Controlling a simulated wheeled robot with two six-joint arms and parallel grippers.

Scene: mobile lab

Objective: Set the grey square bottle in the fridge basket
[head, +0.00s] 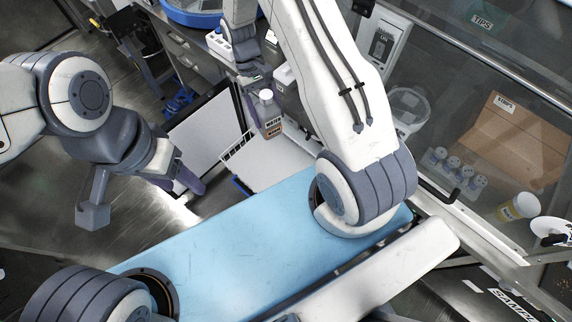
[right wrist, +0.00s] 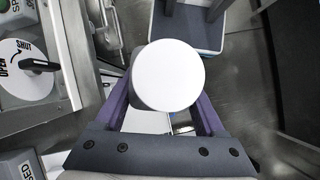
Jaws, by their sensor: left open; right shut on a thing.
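The grey square bottle (head: 270,117) has a white cap and a label. It hangs roughly upright in my right gripper (head: 257,95), above the fridge opening. In the right wrist view, its round white cap (right wrist: 168,75) fills the space between my right gripper's purple fingers (right wrist: 165,115) and hides most of its body. The fridge has a white interior, and its door (head: 205,128) stands open at the left. The white wire basket (head: 236,147) shows at the fridge, below and left of the bottle. My left gripper (head: 178,182) is open and empty, left of the fridge.
A glass-fronted cabinet at the right holds a cardboard box (head: 515,137), a rack of vials (head: 455,172) and a yellow-and-white bottle (head: 519,207). A blue-rimmed basin (head: 190,14) sits on the counter at the back. A round OPEN/SHUT dial (right wrist: 22,72) is left of my right gripper.

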